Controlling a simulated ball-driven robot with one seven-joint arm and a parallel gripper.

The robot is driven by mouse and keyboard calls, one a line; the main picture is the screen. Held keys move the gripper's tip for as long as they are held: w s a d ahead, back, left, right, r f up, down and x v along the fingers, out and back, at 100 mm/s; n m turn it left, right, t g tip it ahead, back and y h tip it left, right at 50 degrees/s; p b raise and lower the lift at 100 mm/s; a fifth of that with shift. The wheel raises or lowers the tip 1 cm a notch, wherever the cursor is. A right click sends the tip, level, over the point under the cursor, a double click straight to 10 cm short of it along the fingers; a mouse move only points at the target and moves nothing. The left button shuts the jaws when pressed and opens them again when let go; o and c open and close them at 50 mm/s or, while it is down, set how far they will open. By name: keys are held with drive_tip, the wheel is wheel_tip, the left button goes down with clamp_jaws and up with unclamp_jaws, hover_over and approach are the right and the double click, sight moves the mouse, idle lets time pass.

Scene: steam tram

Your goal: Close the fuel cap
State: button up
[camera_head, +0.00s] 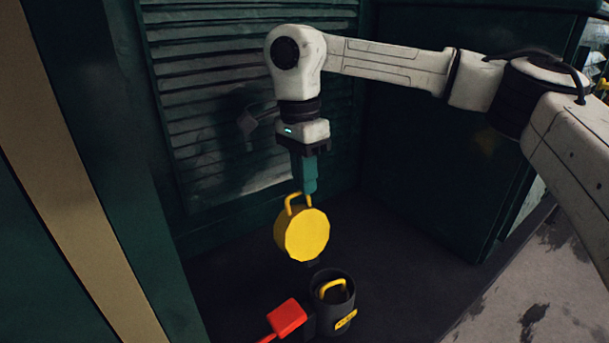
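The fuel cap looks to be the yellow round disc (302,237) with a yellow loop handle on its top edge. It stands tilted up, behind and above a black cylinder (333,318) with an open top and a yellow label. A small dark piece shows at the disc's lower edge, near the cylinder. A yellow handle (332,287) shows inside the cylinder's mouth. My gripper (309,190), with teal fingers, points down at the loop handle. Its fingertips overlap the handle's right side in the picture. I cannot tell whether they touch or grip it.
A red block on a red bar (287,317) sits just left of the cylinder. A slatted dark green wall (210,130) stands behind, with a green panel (440,160) at the right. Dark floor (400,270) is clear right of the cylinder. A gold-edged post (75,200) is at the left.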

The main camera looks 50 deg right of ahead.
clamp_jaws()
idle(0.8)
drive_tip(key=shift+d, duration=0.1)
